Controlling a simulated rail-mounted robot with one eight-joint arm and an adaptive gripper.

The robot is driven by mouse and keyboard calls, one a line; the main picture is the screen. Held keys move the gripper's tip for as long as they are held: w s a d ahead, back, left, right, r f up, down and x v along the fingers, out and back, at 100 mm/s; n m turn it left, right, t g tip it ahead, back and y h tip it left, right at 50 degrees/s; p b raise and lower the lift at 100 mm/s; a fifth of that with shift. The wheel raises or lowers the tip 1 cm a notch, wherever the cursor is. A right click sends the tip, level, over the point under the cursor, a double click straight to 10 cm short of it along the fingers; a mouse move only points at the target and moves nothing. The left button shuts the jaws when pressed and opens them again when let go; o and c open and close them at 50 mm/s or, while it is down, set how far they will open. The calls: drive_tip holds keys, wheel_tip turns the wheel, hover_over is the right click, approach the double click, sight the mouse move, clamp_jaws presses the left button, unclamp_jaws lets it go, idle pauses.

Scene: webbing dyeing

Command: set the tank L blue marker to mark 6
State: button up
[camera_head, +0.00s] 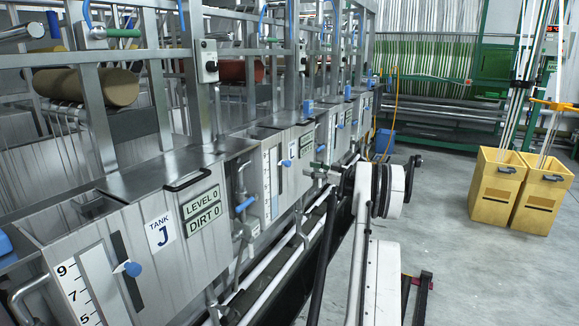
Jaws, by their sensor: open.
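A row of steel tanks runs from the lower left into the distance. The nearest bears a "TANK J" sign (160,232); signs farther along are too small to read, so I cannot confirm which is tank L. The nearest tank's blue marker (132,269) sits on a slot beside a number scale (78,292). The second tank has a blue marker (287,163) beside its scale (267,185). A smaller blue marker (340,126) shows on the third tank. My gripper (318,172) is small in view at the arm's end, open, pointing left toward the tanks.
My white arm stands in the aisle right of the tanks. Pipes (262,290) and bars run along the tank fronts, and black handles (188,180) stick out. Two yellow bins (497,190) stand at right.

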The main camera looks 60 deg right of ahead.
sight(290, 164)
drive_tip(key=w, duration=0.3)
drive_tip(key=w+b, duration=0.1)
drive_tip(key=w, duration=0.3)
drive_tip(key=w+a+b, duration=0.1)
drive_tip(key=w, duration=0.3)
drive_tip(key=shift+w, duration=0.15)
drive_tip(key=shift+c, duration=0.3)
clamp_jaws()
